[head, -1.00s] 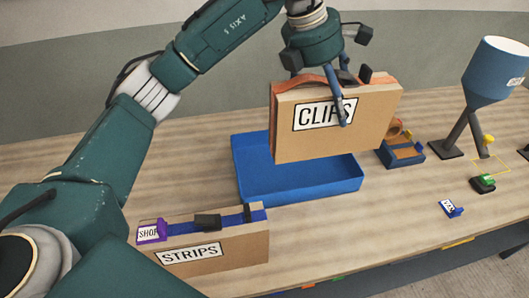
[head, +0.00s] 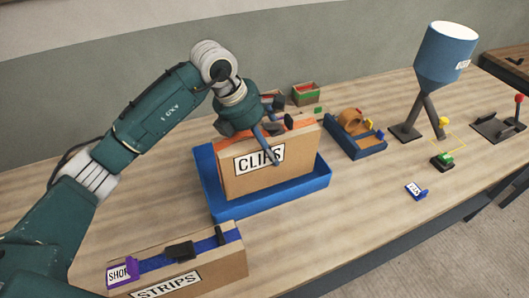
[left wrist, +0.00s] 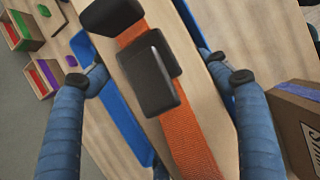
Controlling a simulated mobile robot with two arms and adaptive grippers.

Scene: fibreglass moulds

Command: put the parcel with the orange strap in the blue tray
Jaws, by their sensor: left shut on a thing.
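The parcel with the orange strap (head: 262,174), a cardboard box labelled CLIPS, stands upright within the outline of the blue tray (head: 290,199). Its lower edge is hidden behind the tray's front wall, so I cannot tell if it touches the floor. My left gripper (head: 274,140) is shut on the parcel from above. In the left wrist view, the blue fingers (left wrist: 168,78) reach down on both sides of the parcel top, with the orange strap (left wrist: 195,135) and its black buckle (left wrist: 147,78) between them. My right gripper is not in view.
A second parcel (head: 215,268) labelled STRIPS, with a blue strap, stands in front of the tray. A tape dispenser (head: 362,146), a small box (head: 306,94) and a blue hopper (head: 445,55) stand behind and to the right. The table front right of the tray is clear.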

